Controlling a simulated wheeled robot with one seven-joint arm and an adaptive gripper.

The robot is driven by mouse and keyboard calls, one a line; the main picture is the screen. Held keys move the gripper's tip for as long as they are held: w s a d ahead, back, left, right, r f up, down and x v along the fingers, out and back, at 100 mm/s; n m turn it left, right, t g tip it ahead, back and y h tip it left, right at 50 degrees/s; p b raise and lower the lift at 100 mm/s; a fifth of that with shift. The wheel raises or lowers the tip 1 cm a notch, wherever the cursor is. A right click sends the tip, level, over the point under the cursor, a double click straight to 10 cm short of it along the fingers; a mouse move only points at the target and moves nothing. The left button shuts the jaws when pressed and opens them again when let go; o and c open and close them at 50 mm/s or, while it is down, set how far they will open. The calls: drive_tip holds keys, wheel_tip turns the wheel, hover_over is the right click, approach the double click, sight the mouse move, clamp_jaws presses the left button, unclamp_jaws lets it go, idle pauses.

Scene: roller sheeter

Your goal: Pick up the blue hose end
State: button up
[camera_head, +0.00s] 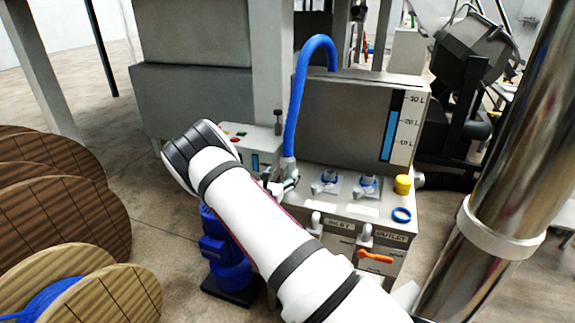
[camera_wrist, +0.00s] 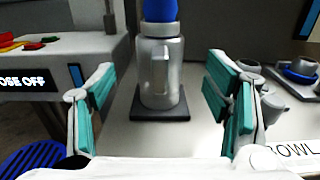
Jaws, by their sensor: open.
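The blue hose (camera_head: 297,95) arches up from the back of the grey tank and comes down to a grey metal hose end on the bench. In the wrist view the hose end (camera_wrist: 158,75) stands upright on a small dark square base, with the blue hose (camera_wrist: 160,10) above it. My gripper (camera_wrist: 160,110) is open, with a teal-padded finger on each side of the hose end and visible gaps between. In the head view my gripper (camera_head: 276,187) is at the foot of the hose, partly hidden by my arm.
The tank (camera_head: 340,120) with its level gauge stands behind. A control box (camera_wrist: 60,60) is close on the left.

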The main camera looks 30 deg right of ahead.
sight(285, 167)
drive_tip(key=x, duration=0.4)
drive_tip(key=shift+w+d, duration=0.15)
drive_tip(key=shift+w, duration=0.05)
drive_tip(key=shift+r, duration=0.15)
clamp_jaws()
drive_tip(key=shift+r, duration=0.15)
wheel_tip(285, 167, up, 10)
drive_tip(key=shift+f, duration=0.15)
drive_tip(key=shift+d, duration=0.1)
